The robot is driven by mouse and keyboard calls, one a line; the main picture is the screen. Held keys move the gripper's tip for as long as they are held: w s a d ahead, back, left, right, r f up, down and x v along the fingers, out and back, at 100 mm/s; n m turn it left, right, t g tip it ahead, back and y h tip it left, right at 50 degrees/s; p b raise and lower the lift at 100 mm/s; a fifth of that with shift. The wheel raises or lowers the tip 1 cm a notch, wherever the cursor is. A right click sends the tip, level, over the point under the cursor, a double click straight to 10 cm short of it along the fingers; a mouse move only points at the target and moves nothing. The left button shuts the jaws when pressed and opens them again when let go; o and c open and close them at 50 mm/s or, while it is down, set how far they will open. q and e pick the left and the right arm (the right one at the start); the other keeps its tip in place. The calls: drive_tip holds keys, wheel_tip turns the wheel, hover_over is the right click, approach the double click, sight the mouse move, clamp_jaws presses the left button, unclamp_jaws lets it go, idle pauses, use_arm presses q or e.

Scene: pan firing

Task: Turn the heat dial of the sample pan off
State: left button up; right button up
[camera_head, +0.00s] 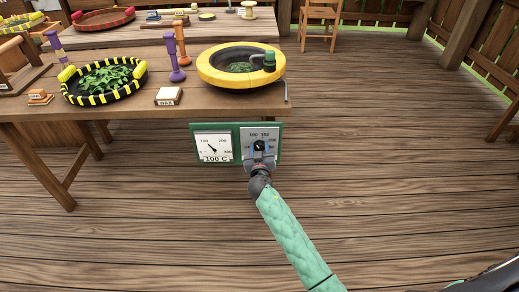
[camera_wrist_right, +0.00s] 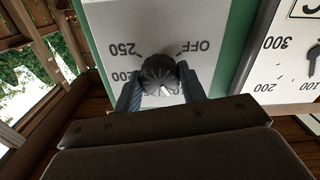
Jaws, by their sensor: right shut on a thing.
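The heat dial (camera_wrist_right: 158,76) is a dark ribbed knob on a white scale plate in a green panel under the table's front edge. In the head view the dial (camera_head: 260,146) sits below the yellow-rimmed pan (camera_head: 211,74), which holds green leaves. My right gripper (camera_head: 259,151) is shut on the dial, with a finger on either side in the right wrist view (camera_wrist_right: 160,92). OFF and 250 read upside down there; a pale mark on the knob faces away from OFF. The gauge (camera_head: 213,146) beside it reads 100 C. My left gripper is not in view.
The wooden table (camera_head: 215,104) holds a black-and-yellow striped pan (camera_head: 67,93) of leaves, purple tools (camera_head: 182,47) and a small box (camera_head: 168,97). A hooked rod (camera_head: 286,93) hangs at the table's right end. The plank floor (camera_head: 400,150) to the right is clear.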

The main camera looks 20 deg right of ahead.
drive_tip(key=shift+n, duration=1.2)
drive_tip(key=shift+n+b, duration=0.3)
drive_tip(key=shift+n, duration=0.6)
drive_tip(key=n, duration=0.2)
drive_tip(key=shift+n, duration=1.3)
drive_tip(key=n+p, duration=0.3)
drive_tip(key=n, duration=0.6)
drive_tip(key=shift+a+p, duration=0.1)
drive_tip(key=shift+p, duration=0.2)
drive_tip(key=shift+f+n, duration=0.1)
drive_tip(key=shift+n, duration=0.6)
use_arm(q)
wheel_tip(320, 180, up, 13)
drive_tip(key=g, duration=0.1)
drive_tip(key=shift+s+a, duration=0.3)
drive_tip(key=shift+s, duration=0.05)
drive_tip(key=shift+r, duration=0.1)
use_arm(e)
drive_tip(key=o, duration=1)
drive_tip(key=shift+c, duration=0.2)
